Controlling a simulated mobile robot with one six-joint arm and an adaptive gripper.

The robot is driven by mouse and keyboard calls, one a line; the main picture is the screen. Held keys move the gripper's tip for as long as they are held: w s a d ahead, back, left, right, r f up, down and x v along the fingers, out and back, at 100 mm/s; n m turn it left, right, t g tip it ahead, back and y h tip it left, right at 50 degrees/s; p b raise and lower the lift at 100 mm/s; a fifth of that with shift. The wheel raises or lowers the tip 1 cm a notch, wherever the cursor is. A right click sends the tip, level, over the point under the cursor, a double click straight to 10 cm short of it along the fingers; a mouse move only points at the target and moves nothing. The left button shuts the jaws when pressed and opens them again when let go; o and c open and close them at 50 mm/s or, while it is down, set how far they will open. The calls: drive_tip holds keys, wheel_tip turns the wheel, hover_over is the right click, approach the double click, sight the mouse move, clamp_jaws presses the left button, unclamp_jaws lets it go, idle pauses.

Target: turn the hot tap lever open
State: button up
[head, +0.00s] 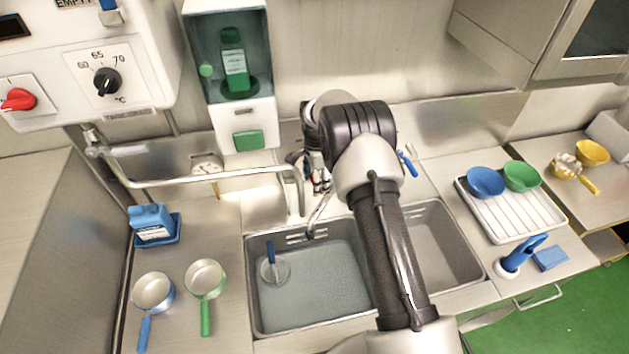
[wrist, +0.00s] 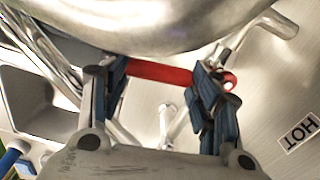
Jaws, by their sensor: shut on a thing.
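The red tap lever (wrist: 160,73) lies across the wrist view, with a "HOT" label (wrist: 299,130) on the steel to its right. My gripper (wrist: 163,82) is shut on this red lever, with one blue-padded finger at each side. The lever's far end shows just past the right finger. A large shiny metal body (wrist: 170,22) hides what lies above the lever. In the head view my arm covers most of the tap, and the red lever cannot be made out there. A blue lever (head: 408,164) shows to the right of my arm.
The double sink (head: 252,290) lies below the tap, its left basin holding water and a blue-handled tool (head: 272,262). A pipe (head: 200,175) runs close on the left. A white rack (head: 510,215) with bowls stands at right. Two pans (head: 205,280) are at left.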

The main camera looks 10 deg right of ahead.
drive_tip(key=o, duration=1.5)
drive_tip(key=shift+o, duration=0.2)
